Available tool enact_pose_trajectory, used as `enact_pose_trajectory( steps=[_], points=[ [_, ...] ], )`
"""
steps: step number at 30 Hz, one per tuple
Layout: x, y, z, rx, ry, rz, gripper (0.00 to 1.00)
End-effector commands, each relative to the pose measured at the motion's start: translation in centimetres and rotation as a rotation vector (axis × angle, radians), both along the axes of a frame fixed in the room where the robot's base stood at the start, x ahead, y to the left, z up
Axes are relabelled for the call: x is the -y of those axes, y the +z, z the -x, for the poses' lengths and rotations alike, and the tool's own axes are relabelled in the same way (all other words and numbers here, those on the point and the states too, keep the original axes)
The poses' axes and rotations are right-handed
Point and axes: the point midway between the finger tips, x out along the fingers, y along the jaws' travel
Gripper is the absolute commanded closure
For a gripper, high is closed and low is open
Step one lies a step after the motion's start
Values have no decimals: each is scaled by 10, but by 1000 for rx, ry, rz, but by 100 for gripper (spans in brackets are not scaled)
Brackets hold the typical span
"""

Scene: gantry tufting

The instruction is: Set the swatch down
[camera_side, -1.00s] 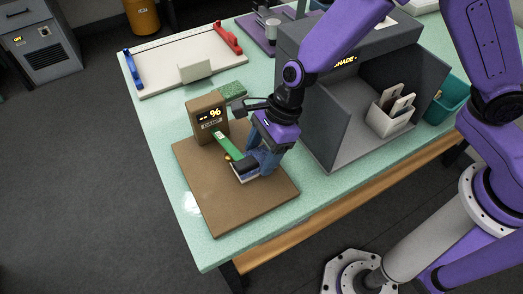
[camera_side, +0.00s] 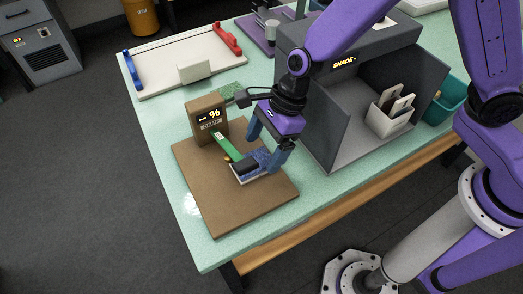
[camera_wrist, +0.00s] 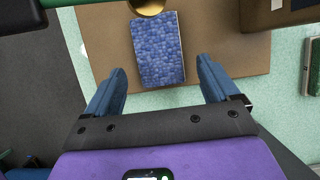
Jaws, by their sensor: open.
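The swatch, a blue patterned rectangle (camera_wrist: 159,48), lies flat at the brown baseboard (camera_wrist: 105,40) of the meter. In the side view the swatch (camera_side: 262,158) sits at the end of the meter's green arm (camera_side: 226,146), partly hidden by a dark part there. In the wrist view a brass-coloured round part (camera_wrist: 148,5) overlaps the swatch's far end. My gripper (camera_side: 266,144) is above the swatch, open and empty. In the wrist view its blue fingers (camera_wrist: 161,66) stand wide on either side of the swatch's near end, clear of it.
The brown meter box (camera_side: 207,118) with a "%" display stands behind the swatch. The dark shade booth (camera_side: 310,115) is close on the right, with a white holder (camera_side: 388,122) inside. A white board (camera_side: 155,68) lies at the back left. The baseboard's front is bare.

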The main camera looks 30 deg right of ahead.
Motion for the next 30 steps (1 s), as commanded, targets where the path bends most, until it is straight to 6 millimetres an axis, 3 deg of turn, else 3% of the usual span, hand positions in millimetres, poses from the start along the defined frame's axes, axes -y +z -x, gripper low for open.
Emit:
enact_pose_trajectory(
  steps=[6, 12, 30],
  points=[
    [11, 28, 0, 1, 1, -2, 12],
    [18, 43, 0, 0, 1, -1, 12],
    [19, 47, 1, 0, 2, -1, 12]
  ],
)
